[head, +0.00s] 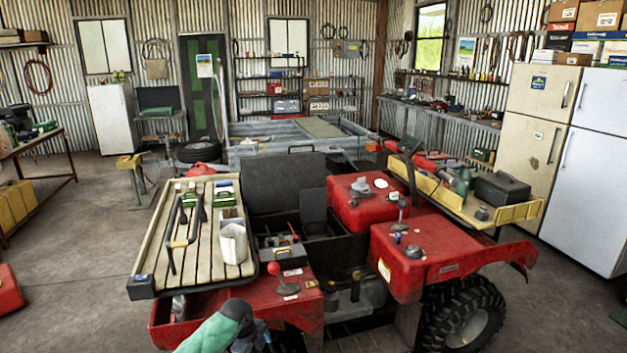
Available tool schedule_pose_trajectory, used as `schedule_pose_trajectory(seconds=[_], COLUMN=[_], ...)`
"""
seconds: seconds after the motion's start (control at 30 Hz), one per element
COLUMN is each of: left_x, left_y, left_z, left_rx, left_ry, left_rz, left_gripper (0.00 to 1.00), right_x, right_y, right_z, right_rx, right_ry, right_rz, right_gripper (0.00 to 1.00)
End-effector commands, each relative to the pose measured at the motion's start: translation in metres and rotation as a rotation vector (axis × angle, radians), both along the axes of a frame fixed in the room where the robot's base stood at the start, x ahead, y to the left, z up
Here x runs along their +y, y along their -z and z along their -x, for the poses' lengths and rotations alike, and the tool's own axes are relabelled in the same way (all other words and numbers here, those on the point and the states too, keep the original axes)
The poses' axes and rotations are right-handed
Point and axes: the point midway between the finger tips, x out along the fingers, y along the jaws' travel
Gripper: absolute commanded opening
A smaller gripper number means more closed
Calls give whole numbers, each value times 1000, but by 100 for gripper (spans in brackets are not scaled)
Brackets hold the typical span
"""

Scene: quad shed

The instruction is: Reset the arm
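A green and dark grey shape (213,332) rises from the bottom edge, left of centre, in front of the red quad vehicle (430,250). It looks like part of my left arm. Its fingertips cannot be made out, so I cannot tell whether the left gripper is open or shut, or whether it holds anything. My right arm and gripper are not in view.
A slatted wooden rack (150,255) on the vehicle's left carries green-handled items and a white container (233,243). A yellow-edged tray (520,211) on the right holds a dark toolbox (502,188). Fridges (590,185) stand at right. Concrete floor is open at left.

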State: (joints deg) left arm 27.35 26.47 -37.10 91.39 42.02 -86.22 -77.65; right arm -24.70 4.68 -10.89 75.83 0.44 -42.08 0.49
Motion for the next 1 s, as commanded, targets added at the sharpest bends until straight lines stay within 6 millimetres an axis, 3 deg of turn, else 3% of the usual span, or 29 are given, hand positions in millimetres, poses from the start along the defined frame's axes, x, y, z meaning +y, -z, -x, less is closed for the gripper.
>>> schedule_pose_trajectory(seconds=[0.03,0.3,0.57,0.77,1.0], left_x=[-4,-8,-6,0,10], left_y=[24,131,230,301,376], left_z=[11,64,137,211,318], left_rx=[12,51,95,131,165], left_ry=[-62,-426,-771,-1033,-1336], left_rz=[18,87,135,153,156], left_gripper=[100,100,100,100,100], right_x=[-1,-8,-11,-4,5], right_y=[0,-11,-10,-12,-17], right_z=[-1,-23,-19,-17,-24], right_rx=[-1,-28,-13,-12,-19], right_ry=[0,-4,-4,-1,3], right_rz=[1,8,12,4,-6], right_gripper=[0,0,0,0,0])
